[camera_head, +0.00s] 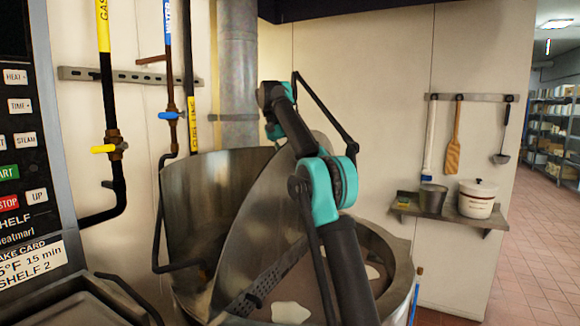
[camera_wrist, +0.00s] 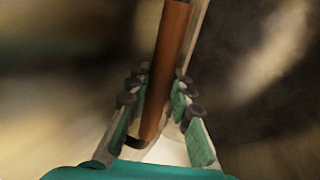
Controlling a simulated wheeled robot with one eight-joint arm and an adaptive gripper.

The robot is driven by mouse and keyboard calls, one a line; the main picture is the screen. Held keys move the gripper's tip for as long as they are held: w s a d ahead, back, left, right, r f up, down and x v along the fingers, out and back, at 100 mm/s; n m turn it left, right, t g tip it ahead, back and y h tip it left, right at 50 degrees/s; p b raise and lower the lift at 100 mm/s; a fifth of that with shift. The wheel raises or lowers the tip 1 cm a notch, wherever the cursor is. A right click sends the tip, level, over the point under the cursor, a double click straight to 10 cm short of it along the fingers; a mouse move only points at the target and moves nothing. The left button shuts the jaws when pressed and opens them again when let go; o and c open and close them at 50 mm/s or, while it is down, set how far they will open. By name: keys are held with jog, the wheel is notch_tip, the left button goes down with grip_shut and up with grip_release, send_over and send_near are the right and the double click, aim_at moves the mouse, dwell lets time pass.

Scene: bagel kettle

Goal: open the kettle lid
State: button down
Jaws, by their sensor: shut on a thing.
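The metal kettle (camera_head: 400,275) stands at the lower middle of the head view, with liquid and pale patches visible inside. A large curved metal lid panel (camera_head: 265,225) stands tilted up over it, and a second upright metal panel (camera_head: 212,215) shows behind it to the left. My arm reaches over the kettle, and my gripper is hidden in the head view. In the wrist view my gripper (camera_wrist: 162,82) is shut on a reddish-brown bar handle (camera_wrist: 173,35) running between its fingers. What the handle joins to is blurred.
A control panel (camera_head: 18,150) and pipes with a yellow valve (camera_head: 104,149) stand at the left. A wall shelf (camera_head: 448,216) at the right holds a metal pot (camera_head: 432,198) and a white crock (camera_head: 477,199). Tiled floor (camera_head: 535,240) is clear at the far right.

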jog(key=c, duration=1.3)
grip_release()
jog(key=shift+w+d, duration=0.1)
jog(key=shift+c, duration=0.2)
jog(key=shift+d, duration=0.1)
